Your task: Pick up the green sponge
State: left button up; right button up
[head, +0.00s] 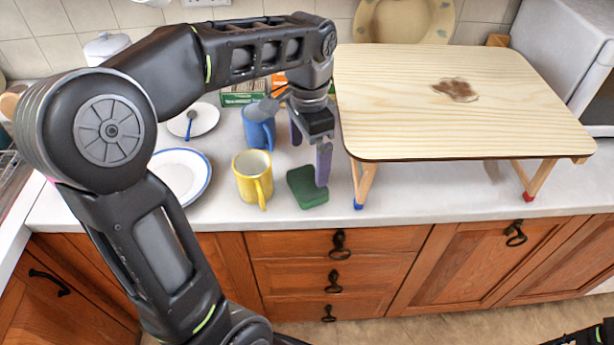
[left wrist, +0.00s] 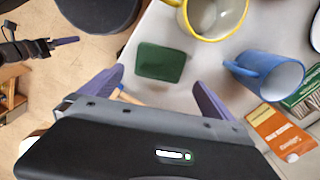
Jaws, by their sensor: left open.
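The green sponge (head: 307,187) lies flat on the light counter near its front edge, right of the yellow mug. In the left wrist view the sponge (left wrist: 161,62) shows just beyond my left fingertips, roughly between their lines. My left gripper (head: 310,157) points down, open and empty, with one finger in front of the sponge's right part in the head view. I cannot tell whether that finger touches it. My right gripper (left wrist: 64,42) shows small at the left of the left wrist view, away from the counter; its opening is unclear.
A yellow mug (head: 252,178) stands left of the sponge and a blue mug (head: 258,128) behind it. A white plate (head: 180,174) lies further left. A small wooden table (head: 440,120) with a brown stain stands to the right, its blue-footed leg close to the sponge.

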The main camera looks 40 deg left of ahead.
aim_at(309, 181)
pick_arm(q)
jog(key=shift+s+r, duration=0.1)
jog(key=shift+s, duration=0.05)
jog(key=shift+f, duration=1.35)
jog(key=shift+d+f+p, duration=0.1)
jog(key=shift+f+p, duration=0.5)
jog(key=shift+f, duration=2.05)
jog(key=shift+c, duration=0.2)
